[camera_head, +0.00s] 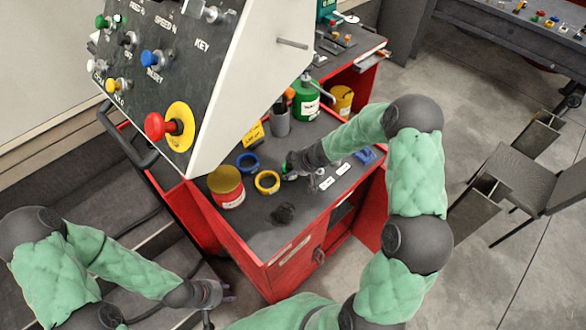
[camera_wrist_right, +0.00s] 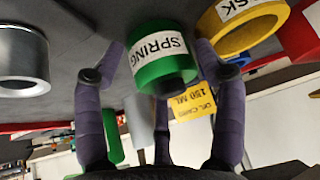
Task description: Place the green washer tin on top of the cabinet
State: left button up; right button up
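The green tin (camera_wrist_right: 162,62) shows in the right wrist view with a white label; I can read "SPRING". My right gripper (camera_wrist_right: 158,62) has its purple fingers around it, with the side fingers close against it. A small green part of the tin (camera_head: 285,167) shows at the fingertips of my right gripper (camera_head: 290,165) in the head view; the rest is hidden. The red cabinet (camera_head: 262,225) has a dark top, and the right gripper is low over it. Whether the tin touches the top, I cannot tell. My left gripper (camera_head: 210,293) is at the lower left, beside the cabinet, with its fingers unclear.
On the cabinet top are a red-and-yellow tin (camera_head: 226,187), a yellow ring (camera_head: 267,182), a blue ring (camera_head: 247,162), a grey cup (camera_head: 279,122) and a green bottle (camera_head: 306,100). A control panel (camera_head: 200,70) overhangs the left side. The near part of the top has some free room.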

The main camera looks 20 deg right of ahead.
jog(key=shift+o, duration=0.2)
jog(key=shift+r, duration=0.1)
jog(key=shift+s+d+r+p, duration=0.1)
jog(key=shift+r+p, duration=0.2)
jog(key=shift+r, duration=0.05)
jog(key=p+v, duration=0.6)
jog(key=v, duration=0.5)
jog(key=shift+s+p, duration=0.15)
jog(key=shift+p, duration=0.15)
